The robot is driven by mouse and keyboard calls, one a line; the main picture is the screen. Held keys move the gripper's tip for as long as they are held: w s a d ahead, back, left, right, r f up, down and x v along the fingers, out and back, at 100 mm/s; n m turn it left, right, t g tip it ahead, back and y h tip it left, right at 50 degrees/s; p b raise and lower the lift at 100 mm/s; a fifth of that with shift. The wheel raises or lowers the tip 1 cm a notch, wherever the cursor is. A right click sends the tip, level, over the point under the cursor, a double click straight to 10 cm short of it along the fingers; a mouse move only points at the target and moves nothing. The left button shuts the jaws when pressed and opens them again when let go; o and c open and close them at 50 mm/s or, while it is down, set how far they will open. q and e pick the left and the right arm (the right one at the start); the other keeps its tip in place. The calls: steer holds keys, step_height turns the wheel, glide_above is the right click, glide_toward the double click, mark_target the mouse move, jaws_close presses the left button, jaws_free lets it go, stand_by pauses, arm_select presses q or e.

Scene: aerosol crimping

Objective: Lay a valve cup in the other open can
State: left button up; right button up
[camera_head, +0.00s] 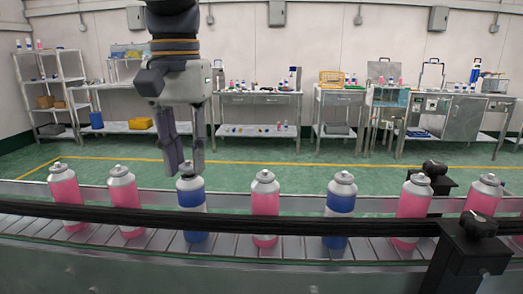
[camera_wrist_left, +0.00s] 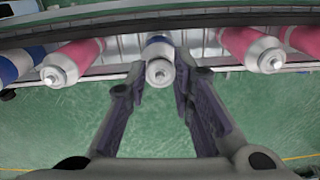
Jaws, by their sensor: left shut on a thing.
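My left gripper (camera_head: 185,172) reaches down from above to the top of a blue can (camera_head: 193,198) on the conveyor. In the left wrist view its fingers (camera_wrist_left: 160,74) are shut on a small grey valve cup (camera_wrist_left: 160,72), which lines up with the white shoulder of that can (camera_wrist_left: 157,45). I cannot tell whether the cup touches the can's mouth. A second blue can (camera_head: 340,205) stands upright farther right; its top looks grey, and I cannot tell whether it is open. My right gripper is not in view.
Several pink cans, one of them (camera_head: 264,208) between the blue cans, stand in a row on the roller conveyor (camera_head: 300,247). A black rail (camera_head: 300,222) runs along the front, with a black bracket (camera_head: 470,255) at right. Benches and shelves stand far back.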

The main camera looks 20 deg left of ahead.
mark_target(187, 162)
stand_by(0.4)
arm_select(q)
steer(key=o, duration=1.3)
steer(key=shift+r, duration=3.5)
